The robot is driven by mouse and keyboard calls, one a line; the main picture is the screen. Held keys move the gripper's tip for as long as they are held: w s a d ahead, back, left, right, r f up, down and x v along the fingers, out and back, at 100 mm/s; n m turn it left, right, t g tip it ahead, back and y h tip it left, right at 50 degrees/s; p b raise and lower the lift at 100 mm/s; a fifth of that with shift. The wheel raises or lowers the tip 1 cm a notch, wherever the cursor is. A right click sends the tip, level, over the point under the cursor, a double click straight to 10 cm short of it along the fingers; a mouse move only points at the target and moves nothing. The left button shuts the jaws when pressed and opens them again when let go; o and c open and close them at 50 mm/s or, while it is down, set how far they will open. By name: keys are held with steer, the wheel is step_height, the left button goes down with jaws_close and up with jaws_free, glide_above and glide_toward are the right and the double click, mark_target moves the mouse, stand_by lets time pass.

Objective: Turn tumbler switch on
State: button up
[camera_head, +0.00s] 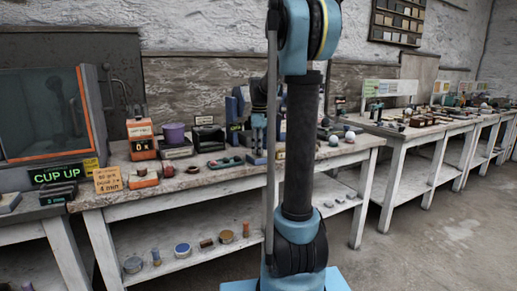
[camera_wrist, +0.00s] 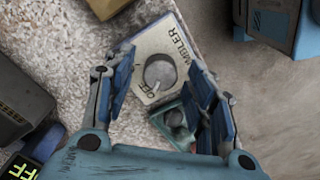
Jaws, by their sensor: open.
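The tumbler switch (camera_wrist: 153,58) shows in the wrist view as a pale plate lettered "TUMBLER" and "OFF". Its round grey knob (camera_wrist: 160,73) sits in the middle of the plate, close to the "OFF" lettering. My gripper (camera_wrist: 161,56) is open, with one blue finger to the left of the knob and the other to the right. I see no finger touching the knob, and nothing is held. The height of the fingers above the plate is hard to tell. In the head view my arm's column hides part of the bench, and I cannot make out the switch there.
A small teal box (camera_wrist: 174,121) lies beside the plate, near the right finger. A dark device with a green display (camera_wrist: 22,168) is at the lower left.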

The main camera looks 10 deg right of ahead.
steer(key=c, duration=1.1)
steer(key=shift+a, duration=0.1)
